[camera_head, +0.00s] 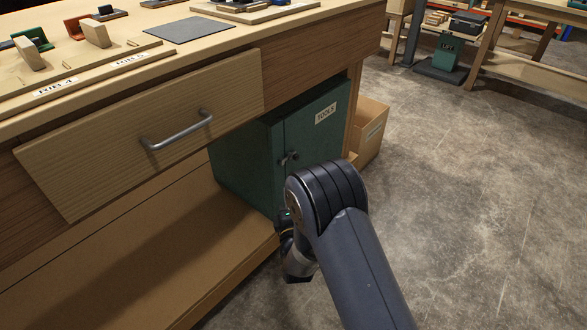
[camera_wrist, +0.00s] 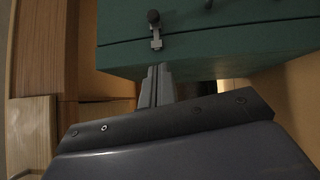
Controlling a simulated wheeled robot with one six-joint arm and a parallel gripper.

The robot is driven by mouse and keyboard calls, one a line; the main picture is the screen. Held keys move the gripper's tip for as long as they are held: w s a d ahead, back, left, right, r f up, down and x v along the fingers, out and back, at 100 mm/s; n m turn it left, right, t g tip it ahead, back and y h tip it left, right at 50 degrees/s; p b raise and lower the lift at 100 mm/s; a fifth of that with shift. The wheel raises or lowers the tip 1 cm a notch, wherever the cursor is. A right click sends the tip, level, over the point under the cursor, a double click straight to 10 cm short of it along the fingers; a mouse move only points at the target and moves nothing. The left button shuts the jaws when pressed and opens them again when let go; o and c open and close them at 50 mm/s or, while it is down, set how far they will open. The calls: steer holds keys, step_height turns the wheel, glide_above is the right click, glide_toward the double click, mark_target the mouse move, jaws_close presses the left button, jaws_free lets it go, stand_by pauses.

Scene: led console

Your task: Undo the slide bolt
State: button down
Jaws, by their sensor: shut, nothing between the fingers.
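The green tool cabinet (camera_head: 312,125) stands under the workbench, and its green face (camera_wrist: 230,42) fills the top of the wrist view. The slide bolt is on this face, with a dark round knob (camera_wrist: 153,17) and a small metal part (camera_wrist: 156,44) at the seam. In the head view the bolt (camera_head: 290,157) shows small beside the door seam, just above my arm. My gripper (camera_wrist: 158,69) is shut and empty, with its tips just below the metal part in the wrist view; contact is not clear. In the head view my arm hides the fingertips and the lower cabinet.
A wooden drawer with a metal handle (camera_head: 177,131) is to the left, above an open lower shelf (camera_head: 130,270). A cardboard box (camera_head: 370,130) stands right of the cabinet. Small parts lie on the benchtop. The concrete floor (camera_head: 470,190) to the right is clear.

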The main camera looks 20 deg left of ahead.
steer(key=b, duration=0.2)
glide_toward(291, 156)
steer(key=a, duration=0.3)
steer(key=w, duration=0.3)
steer(key=shift+w+d+b, duration=0.25)
steer(key=shift+b, duration=0.15)
steer(key=shift+w+d+r, duration=0.15)
steer(key=shift+w+r, duration=0.05)
steer(key=shift+w, duration=0.25)
steer(key=w, duration=0.1)
steer(key=w+d+b, duration=0.1)
steer(key=w, duration=0.1)
steer(key=shift+d+r, duration=0.15)
steer(key=shift+b, duration=0.35)
